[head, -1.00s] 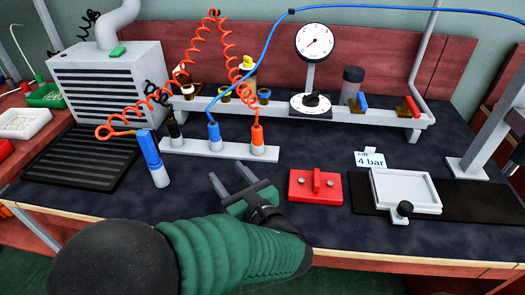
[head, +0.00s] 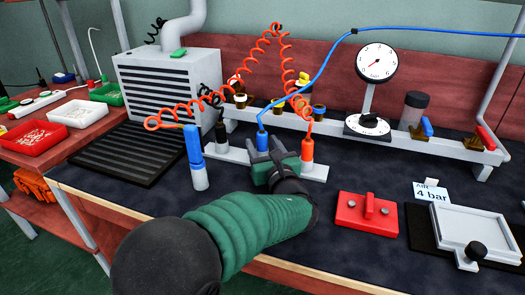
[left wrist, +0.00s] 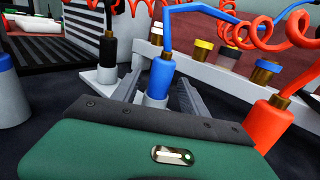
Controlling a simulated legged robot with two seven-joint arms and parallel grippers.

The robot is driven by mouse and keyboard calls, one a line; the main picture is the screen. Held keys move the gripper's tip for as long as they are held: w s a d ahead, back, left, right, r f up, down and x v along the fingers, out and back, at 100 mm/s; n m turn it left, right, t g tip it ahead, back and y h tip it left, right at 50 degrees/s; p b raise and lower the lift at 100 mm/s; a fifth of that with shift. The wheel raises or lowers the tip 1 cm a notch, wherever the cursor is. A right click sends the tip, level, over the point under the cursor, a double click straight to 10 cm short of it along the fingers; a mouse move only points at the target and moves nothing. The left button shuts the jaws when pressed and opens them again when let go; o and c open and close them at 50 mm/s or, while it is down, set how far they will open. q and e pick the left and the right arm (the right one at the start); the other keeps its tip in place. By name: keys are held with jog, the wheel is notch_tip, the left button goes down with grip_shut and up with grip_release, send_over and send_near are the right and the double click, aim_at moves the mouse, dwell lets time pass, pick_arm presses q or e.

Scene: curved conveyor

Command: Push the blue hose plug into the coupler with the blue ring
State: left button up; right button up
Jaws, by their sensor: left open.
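The blue hose plug (head: 262,140) stands upright in the white holder strip, its blue hose rising from the top. My left gripper (head: 263,153) is open and low in front of it. In the left wrist view the plug (left wrist: 161,76) shows between the two spread fingers (left wrist: 160,92); I cannot tell whether they touch it. The coupler with the blue ring (head: 278,105) is on the grey rail behind the strip; it also shows in the left wrist view (left wrist: 229,55). My right gripper is not in view.
An orange plug (head: 307,146) stands right of the gripper and a black plug (head: 221,138) left, in the same strip (head: 315,172). A blue and white cylinder (head: 195,158) stands nearer. Red coiled hoses hang above. A red block (head: 352,220) lies at right.

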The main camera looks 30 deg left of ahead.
pick_arm(q)
jog(key=shift+w+a, duration=0.2)
jog(key=shift+a, duration=0.1)
grip_shut()
jog(key=shift+r, duration=0.1)
jog(key=shift+r, duration=0.1)
